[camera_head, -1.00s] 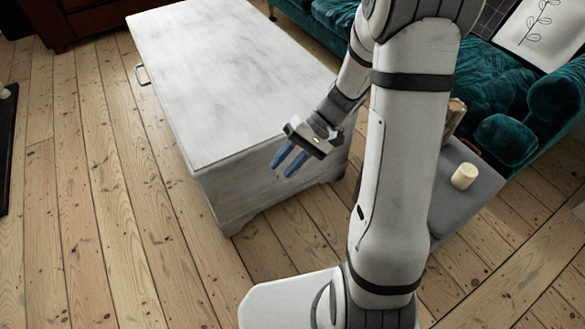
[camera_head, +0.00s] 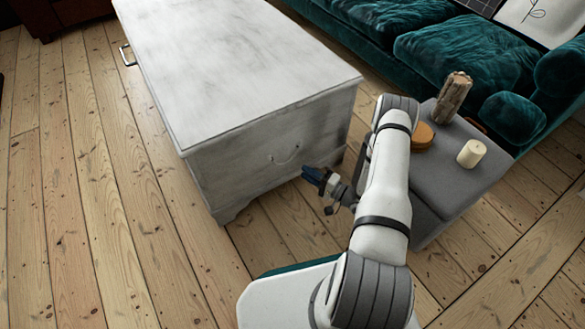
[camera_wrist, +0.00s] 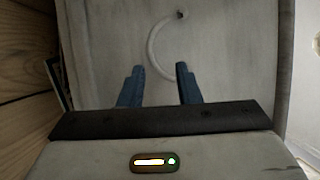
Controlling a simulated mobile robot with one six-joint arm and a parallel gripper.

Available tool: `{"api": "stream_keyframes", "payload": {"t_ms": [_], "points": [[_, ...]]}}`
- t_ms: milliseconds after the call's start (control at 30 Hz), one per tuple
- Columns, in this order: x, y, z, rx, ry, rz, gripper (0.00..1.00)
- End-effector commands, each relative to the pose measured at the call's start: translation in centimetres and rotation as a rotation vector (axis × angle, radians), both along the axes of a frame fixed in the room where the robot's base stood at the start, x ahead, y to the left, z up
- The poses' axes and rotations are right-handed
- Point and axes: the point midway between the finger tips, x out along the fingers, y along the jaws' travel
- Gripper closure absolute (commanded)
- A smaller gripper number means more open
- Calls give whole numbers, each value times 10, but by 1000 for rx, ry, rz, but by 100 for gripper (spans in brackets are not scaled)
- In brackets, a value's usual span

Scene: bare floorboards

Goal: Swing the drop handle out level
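The drop handle (camera_head: 287,162) is a thin pale curved bail on the near end panel of the whitewashed chest (camera_head: 240,150). In the head view it appears to hang close against the panel. In the wrist view the handle (camera_wrist: 152,45) curves from a dark mount at the top down to between my blue fingertips, its lower part partly hidden by the right finger. My gripper (camera_head: 313,176) is low beside the end panel, right of and below the handle. My gripper also shows in the wrist view (camera_wrist: 160,68), its fingers apart. I cannot tell whether they touch the handle.
Floorboards (camera_head: 90,220) are clear at left.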

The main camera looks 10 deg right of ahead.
Motion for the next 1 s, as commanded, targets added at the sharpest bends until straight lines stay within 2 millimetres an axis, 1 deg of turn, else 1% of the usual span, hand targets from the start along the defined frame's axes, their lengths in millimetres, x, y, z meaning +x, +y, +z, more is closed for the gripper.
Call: {"api": "stream_keyframes", "payload": {"t_ms": [33,167,500,600,733,1000], "points": [[-1,-2,-8,-1,-3,-20,70],[4,0,-14,-9,-9,-39,70],[43,34,-11,-8,-10,-36,70],[51,41,-10,-8,-9,-37,70],[57,45,-8,-7,-8,-39,70],[57,45,-7,-7,-8,-41,70]]}}
